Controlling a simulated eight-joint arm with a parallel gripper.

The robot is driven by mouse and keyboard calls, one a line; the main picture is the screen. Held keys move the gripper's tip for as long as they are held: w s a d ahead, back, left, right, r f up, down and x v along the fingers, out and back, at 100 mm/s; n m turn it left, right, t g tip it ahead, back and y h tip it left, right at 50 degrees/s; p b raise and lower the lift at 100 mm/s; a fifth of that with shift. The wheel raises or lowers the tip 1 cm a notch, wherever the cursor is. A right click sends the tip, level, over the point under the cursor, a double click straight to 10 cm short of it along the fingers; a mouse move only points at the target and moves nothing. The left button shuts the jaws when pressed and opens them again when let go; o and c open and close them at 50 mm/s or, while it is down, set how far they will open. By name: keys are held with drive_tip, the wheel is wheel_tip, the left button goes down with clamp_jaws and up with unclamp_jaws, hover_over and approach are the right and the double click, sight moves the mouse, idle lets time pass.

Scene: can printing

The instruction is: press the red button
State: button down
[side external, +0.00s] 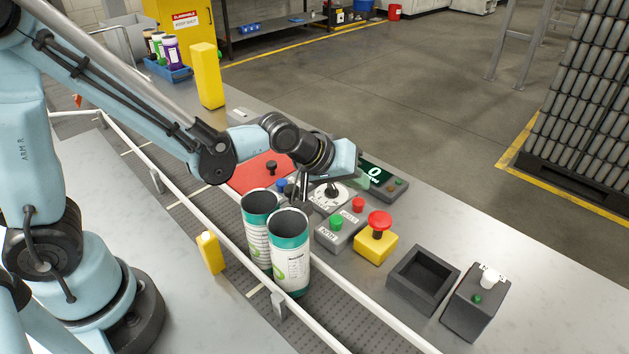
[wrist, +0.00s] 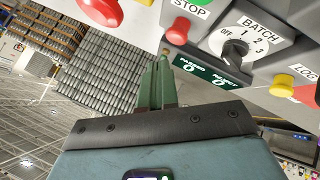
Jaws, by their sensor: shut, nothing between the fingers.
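A small red button (side external: 358,204) sits beside a green button (side external: 336,223) on a grey control box. A larger red mushroom button (side external: 379,222) stands on a yellow box just to the right. In the wrist view, a red button (wrist: 178,31) shows near a STOP label, and a large red mushroom head (wrist: 100,10) is at the top left.
Two open teal-rimmed cans (side external: 290,250) stand on the conveyor in front of the control box. A batch dial (wrist: 236,50) and a counter display (side external: 376,174) are close to my gripper. A black tray (side external: 401,293) is to the right.

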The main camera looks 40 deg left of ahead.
sight(354, 202)
drive_tip(key=shift+r, duration=1.95)
drive_tip(key=s+a+r+m+g+y, duration=0.1)
drive_tip(key=s+a+m, duration=0.4)
drive_tip(key=s+a, duration=0.7)
drive_tip(key=shift+s+r+g+y, duration=0.5)
drive_tip(key=shift+s+y, duration=0.4)
drive_tip(key=shift+s, duration=0.35)
